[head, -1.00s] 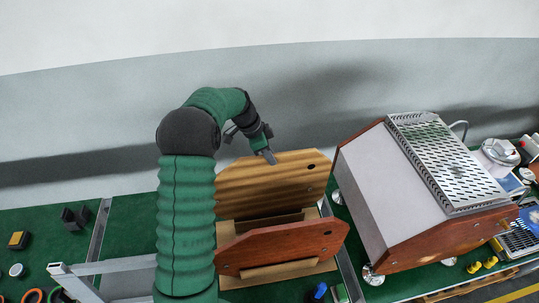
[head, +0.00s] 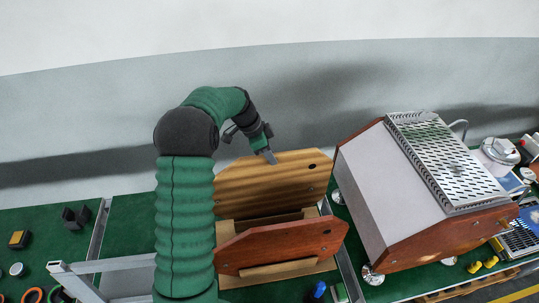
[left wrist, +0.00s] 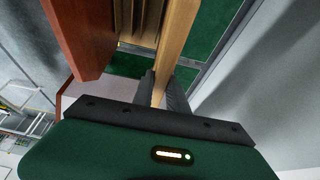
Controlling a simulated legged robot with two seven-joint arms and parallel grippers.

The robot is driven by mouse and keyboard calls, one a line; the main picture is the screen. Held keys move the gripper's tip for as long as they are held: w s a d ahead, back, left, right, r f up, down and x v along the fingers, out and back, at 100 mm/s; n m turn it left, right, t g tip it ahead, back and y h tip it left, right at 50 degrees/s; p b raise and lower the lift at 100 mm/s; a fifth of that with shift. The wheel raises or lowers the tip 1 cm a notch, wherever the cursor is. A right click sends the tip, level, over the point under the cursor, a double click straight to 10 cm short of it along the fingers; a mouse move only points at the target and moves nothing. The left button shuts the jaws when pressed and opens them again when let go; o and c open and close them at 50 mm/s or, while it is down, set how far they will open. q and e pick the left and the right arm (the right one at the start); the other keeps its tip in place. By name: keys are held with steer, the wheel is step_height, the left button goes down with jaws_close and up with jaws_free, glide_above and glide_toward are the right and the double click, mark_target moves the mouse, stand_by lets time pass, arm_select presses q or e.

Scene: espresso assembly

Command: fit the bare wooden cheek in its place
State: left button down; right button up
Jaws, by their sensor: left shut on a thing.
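The bare wooden cheek (head: 262,184) is a light-brown panel with dark holes, standing upright at the back of a wooden holder (head: 305,268). A red-brown cheek (head: 282,246) stands in front of it in the same holder. My left gripper (head: 270,157) is shut on the top edge of the bare cheek. In the left wrist view the fingers (left wrist: 166,90) sit on both sides of the bare cheek's edge (left wrist: 177,40), with the red-brown cheek (left wrist: 83,35) to the left. The espresso machine (head: 390,190) stands to the right, with a red-brown cheek on its near side. My right gripper is out of view.
Yellow parts (head: 482,264) lie in front of the machine. A blue part (head: 320,289) lies near the holder's front. Small dark and yellow parts sit on the green mat (head: 130,215) at the left. A pale wall rises behind the bench.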

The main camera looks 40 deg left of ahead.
arm_select(q)
steer(key=shift+d+r, duration=0.4)
steer(key=shift+d, duration=0.15)
steer(key=shift+a+f, duration=0.3)
steer(key=shift+a, duration=0.55)
steer(key=shift+d+r, duration=0.15)
steer(key=shift+d, duration=0.35)
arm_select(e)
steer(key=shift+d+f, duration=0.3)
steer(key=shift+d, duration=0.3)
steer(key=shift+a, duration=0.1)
arm_select(q)
steer(key=shift+a, duration=0.25)
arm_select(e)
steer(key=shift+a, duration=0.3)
